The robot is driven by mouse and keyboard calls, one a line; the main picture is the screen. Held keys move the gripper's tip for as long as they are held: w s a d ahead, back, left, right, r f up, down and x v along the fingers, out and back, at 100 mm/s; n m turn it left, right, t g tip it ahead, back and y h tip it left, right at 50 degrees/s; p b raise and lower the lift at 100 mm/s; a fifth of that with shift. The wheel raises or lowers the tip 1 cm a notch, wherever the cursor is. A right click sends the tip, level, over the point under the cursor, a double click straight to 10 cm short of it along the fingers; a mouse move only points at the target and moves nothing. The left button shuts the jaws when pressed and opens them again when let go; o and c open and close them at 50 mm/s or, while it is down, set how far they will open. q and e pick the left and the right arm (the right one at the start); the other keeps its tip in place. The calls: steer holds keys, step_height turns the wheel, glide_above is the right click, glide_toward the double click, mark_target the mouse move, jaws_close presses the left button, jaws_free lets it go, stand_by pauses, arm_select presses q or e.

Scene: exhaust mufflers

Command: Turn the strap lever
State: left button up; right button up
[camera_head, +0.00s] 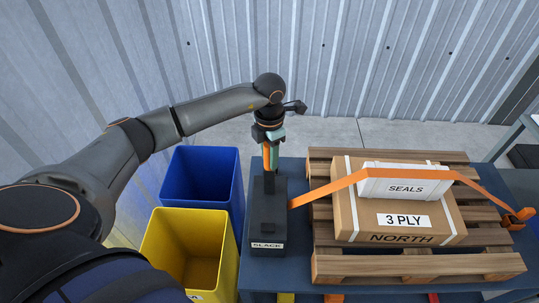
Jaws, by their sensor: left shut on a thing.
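My left gripper (271,150) is shut on the strap lever (266,157), an upright orange bar on top of a dark block labelled SLACK (267,222). The gripper hides part of the lever. An orange strap (325,187) runs from the block up over a cardboard box marked 3 PLY NORTH (380,236) and a white SEALS box (404,187) on it. The strap goes down to an orange hook piece (517,218) at the right. Between block and boxes the strap looks straight. My right gripper is not in view.
The boxes sit on a wooden pallet (420,267) on a blue table (295,170). A blue bin (202,187) and a yellow bin (189,245) stand left of the table. A corrugated metal wall is behind. Part of a grey bench shows at the right edge.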

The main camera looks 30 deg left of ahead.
arm_select(q)
jaws_close()
stand_by(0.8)
